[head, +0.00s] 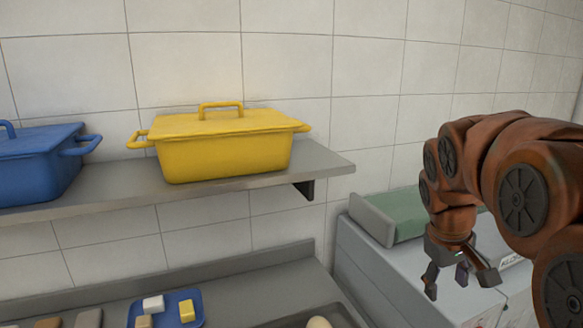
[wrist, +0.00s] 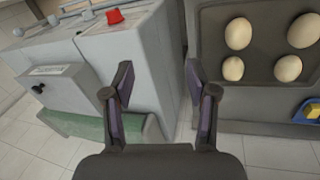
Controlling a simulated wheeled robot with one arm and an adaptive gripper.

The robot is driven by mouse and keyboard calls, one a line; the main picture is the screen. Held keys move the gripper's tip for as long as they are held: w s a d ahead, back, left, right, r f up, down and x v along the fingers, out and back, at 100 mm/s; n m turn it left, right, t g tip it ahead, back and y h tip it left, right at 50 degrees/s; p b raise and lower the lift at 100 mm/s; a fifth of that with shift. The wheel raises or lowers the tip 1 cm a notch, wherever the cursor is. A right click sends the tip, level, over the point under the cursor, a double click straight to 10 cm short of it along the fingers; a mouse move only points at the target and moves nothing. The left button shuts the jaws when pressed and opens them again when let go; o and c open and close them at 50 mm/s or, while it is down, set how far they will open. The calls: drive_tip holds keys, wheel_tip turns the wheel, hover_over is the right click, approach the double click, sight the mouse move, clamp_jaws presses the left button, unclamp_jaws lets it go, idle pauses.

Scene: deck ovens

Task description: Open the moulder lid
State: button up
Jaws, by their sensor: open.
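The moulder appears to be the pale grey machine (head: 385,270) at the right of the head view, with a green belt (head: 408,215) at its back. In the wrist view the grey machine (wrist: 135,50) fills the left side, with the green belt (wrist: 100,128) below it and a red button (wrist: 115,16) at the top. A box-like part with a label and black knob (wrist: 39,88) sticks out at left; I cannot tell whether it is the lid. My gripper (head: 461,282) hangs over the machine, fingers spread. In the wrist view the space between its fingertips (wrist: 158,78) is empty.
A shelf (head: 335,160) carries a yellow lidded pot (head: 225,155) and a blue one (head: 35,165). On the counter below are a blue tray (head: 142,318) with small blocks and a dark tray (wrist: 238,95) with several pale rounded pieces. It lies right of the machine in the wrist view.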

drive_tip(key=s+a+f+g+y, duration=0.1)
drive_tip(key=s+a+f, duration=0.2)
drive_tip(key=s, duration=0.5)
drive_tip(key=s+a+f+m+g+y, duration=0.1)
drive_tip(key=s+a+f, duration=0.3)
drive_tip(key=s, duration=0.5)
drive_tip(key=s+a+f+m+g, duration=0.1)
drive_tip(key=s+a+f, duration=0.2)
drive_tip(key=s+f, duration=0.2)
drive_tip(key=s, duration=0.3)
drive_tip(key=shift+s+a+f+y+b, duration=0.2)
drive_tip(key=shift+a+f+y+b, duration=0.1)
drive_tip(key=shift+a+y+b, duration=0.1)
drive_tip(key=shift+c, duration=1.3)
drive_tip(key=shift+d+m, duration=0.2)
drive_tip(key=shift+m, duration=0.1)
drive_tip(key=shift+c, duration=0.3)
